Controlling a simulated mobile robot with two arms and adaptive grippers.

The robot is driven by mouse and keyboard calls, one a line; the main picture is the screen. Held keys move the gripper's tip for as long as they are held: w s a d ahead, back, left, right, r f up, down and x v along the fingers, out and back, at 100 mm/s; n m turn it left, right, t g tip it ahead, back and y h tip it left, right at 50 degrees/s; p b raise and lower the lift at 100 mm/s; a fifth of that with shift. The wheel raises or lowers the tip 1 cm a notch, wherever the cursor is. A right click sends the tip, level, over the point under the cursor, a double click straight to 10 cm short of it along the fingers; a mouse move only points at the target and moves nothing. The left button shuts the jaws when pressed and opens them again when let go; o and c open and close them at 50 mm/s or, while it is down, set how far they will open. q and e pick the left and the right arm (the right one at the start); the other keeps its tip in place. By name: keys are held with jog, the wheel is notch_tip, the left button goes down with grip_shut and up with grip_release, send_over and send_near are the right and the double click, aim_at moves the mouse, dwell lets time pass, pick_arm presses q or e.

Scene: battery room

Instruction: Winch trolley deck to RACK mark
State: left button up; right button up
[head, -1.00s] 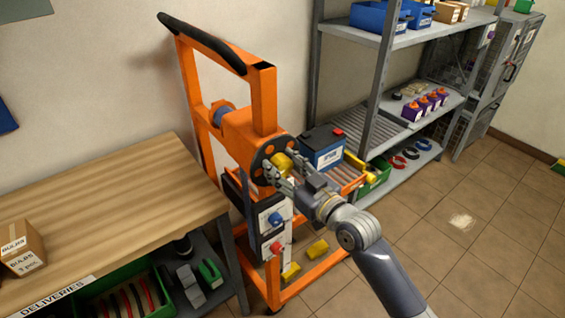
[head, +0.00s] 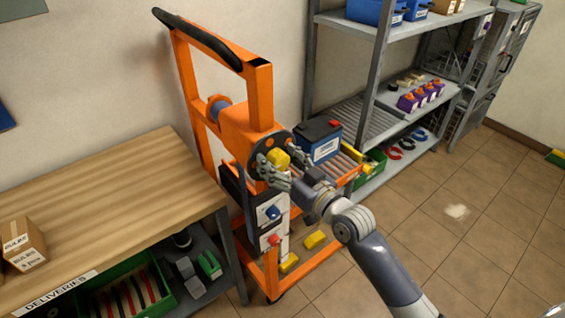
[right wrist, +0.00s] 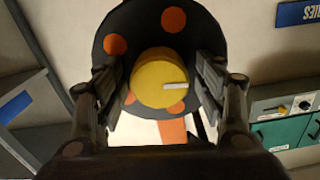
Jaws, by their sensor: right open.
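The orange winch trolley (head: 262,95) stands between the bench and the rack. Its winch has a dark round disc with orange spots and a yellow hub knob (head: 278,158). The right wrist view shows this knob (right wrist: 158,80) face-on, with a white line pointing right. My right gripper (head: 272,169) is open, its fingers on either side of the knob, with gaps visible in the wrist view. The trolley's roller deck (head: 349,166) carries a dark-topped battery (head: 320,141) with a red terminal cap. I cannot make out a RACK mark. My left gripper is not in view.
The grey rack (head: 372,85) is right of the trolley, with a roller shelf (head: 366,122) near the deck. A wooden bench (head: 110,205) with a bulbs box (head: 24,244) is at left. Yellow blocks (head: 314,240) lie low on the trolley.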

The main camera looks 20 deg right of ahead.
jog(key=v, duration=1.2)
dwell(1.1)
jog(key=d+f+m+g+h, duration=0.1)
jog(key=d+f+g+h, duration=0.15)
jog(key=f, duration=0.85)
jog(key=d+f+m+g+h, duration=0.1)
jog(key=d+f, duration=0.2)
jog(key=f, duration=0.8)
jog(key=s+d+f+g+h, duration=0.15)
jog(key=s+f, duration=0.25)
jog(key=f, duration=0.5)
jog(key=s+f+g, duration=0.2)
jog(key=s+f, duration=0.1)
jog(key=f, duration=0.6)
jog(key=s+a+f+g, duration=0.1)
jog(key=s+f+g, duration=0.2)
jog(key=s+f, duration=0.4)
jog(key=s+a+f+n+g, duration=0.1)
jog(key=s+a+f+g, duration=0.1)
jog(key=s+f, duration=0.6)
jog(key=s+a+f+g+h, duration=0.1)
jog(key=s+f+g, duration=0.3)
jog(key=s, duration=1.4)
notch_tip(320, 180, down, 3)
jog(key=shift+a+f+n, duration=0.15)
jog(key=shift+a+n, duration=0.2)
jog(key=shift+n, duration=0.05)
